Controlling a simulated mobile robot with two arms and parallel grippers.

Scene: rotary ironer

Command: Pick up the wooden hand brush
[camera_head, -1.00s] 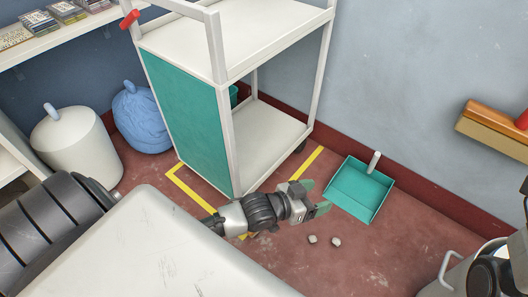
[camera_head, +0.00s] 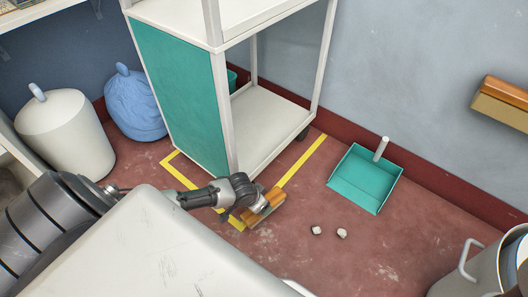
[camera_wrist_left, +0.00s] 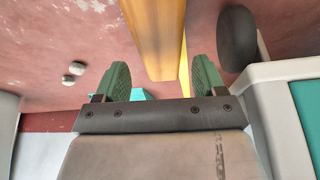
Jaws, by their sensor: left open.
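The wooden hand brush (camera_head: 268,204) lies on the red floor by the yellow tape corner, in front of the cart. It is orange-brown and partly hidden by my left gripper (camera_head: 257,207) in the head view. In the left wrist view the brush (camera_wrist_left: 157,38) is a long wooden bar lying between the lines of the two green fingers of my left gripper (camera_wrist_left: 160,78). The fingers are apart, one on each side of it, and no contact shows. My right gripper is not in view.
The white cart (camera_head: 232,120) stands just behind the brush; its dark caster (camera_wrist_left: 237,38) is close to one finger. A teal dustpan (camera_head: 365,181) and two small pale lumps (camera_head: 329,232) lie to the right. A metal bucket (camera_head: 480,270) stands at lower right.

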